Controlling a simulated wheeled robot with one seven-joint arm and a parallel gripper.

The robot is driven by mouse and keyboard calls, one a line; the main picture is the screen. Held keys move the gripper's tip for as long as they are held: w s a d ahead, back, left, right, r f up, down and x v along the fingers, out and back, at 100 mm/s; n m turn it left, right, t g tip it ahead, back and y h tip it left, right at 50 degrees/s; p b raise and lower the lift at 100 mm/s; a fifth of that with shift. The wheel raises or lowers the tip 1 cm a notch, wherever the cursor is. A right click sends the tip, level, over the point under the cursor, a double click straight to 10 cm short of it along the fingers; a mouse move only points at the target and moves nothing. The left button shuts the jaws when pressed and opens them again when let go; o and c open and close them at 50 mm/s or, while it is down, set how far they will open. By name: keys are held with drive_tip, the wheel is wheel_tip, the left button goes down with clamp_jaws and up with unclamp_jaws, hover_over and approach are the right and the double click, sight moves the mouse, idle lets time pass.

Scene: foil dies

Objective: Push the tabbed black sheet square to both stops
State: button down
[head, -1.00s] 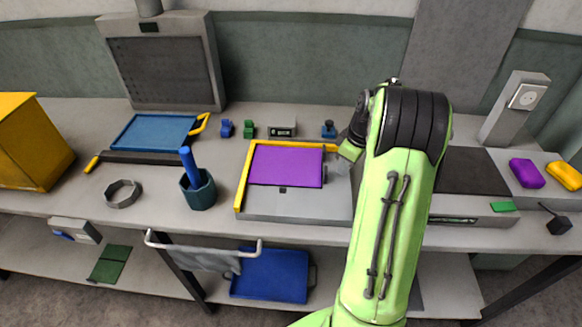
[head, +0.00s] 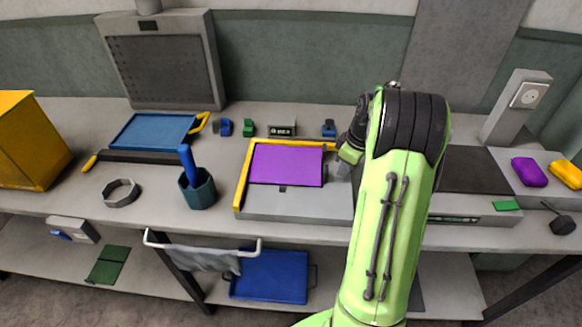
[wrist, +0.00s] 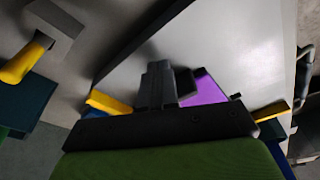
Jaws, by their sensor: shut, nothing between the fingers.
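A purple sheet (head: 287,165) with a small black tab (head: 282,189) on its front edge lies on a grey plate (head: 290,204). I see no black sheet there; only the tab is black. A yellow stop strip (head: 241,190) runs along the plate's left side and another (head: 300,143) along its back. The sheet lies close to both strips; I cannot tell whether it touches them. My gripper (head: 341,168) is just right of the sheet, its fingertips partly hidden by the arm. In the wrist view my gripper (wrist: 160,82) is shut and empty, with part of the purple sheet (wrist: 207,90) behind it.
A dark-topped grey unit (head: 470,172) stands right of the plate. A blue tray (head: 152,132), a dark cup (head: 199,193) and a grey ring (head: 121,193) are to the left. Small blocks and a display box (head: 282,130) stand behind. The front of the plate is clear.

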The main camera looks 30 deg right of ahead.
drive_tip(key=shift+w+a+f, duration=0.1)
idle(0.7)
drive_tip(key=shift+w+a, duration=0.4)
drive_tip(key=shift+a, duration=0.2)
drive_tip(key=shift+w+a, duration=0.4)
drive_tip(key=shift+a, duration=0.2)
drive_tip(key=shift+d, duration=0.1)
drive_tip(key=shift+s+d, duration=0.35)
drive_tip(key=shift+d, duration=0.05)
wheel_tip(320, 180, up, 8)
drive_tip(key=p, duration=0.6)
drive_tip(key=shift+p, duration=0.4)
